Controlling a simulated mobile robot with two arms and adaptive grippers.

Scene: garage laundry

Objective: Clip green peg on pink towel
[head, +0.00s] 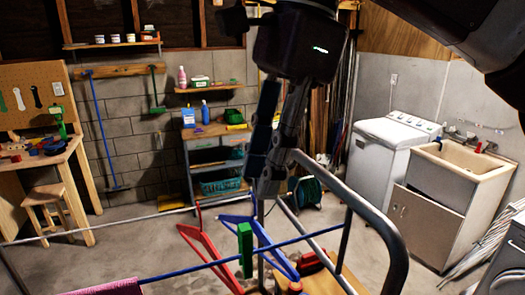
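A green peg (245,250) stands upright on the blue rail (205,266) of the drying rack, apparently clipped there. The pink towel (105,288) hangs over the same rail at the bottom left, mostly cut off by the picture edge. The peg is well to the right of the towel. My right gripper (263,184) points down above and slightly right of the peg, apart from it in the picture. Its two fingers look close together and nothing shows between them, but the angle hides how wide they are. My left gripper is not in view.
A washer (388,150), a sink cabinet (440,195), a shelf cart (215,160) and a stool (47,197) stand farther back.

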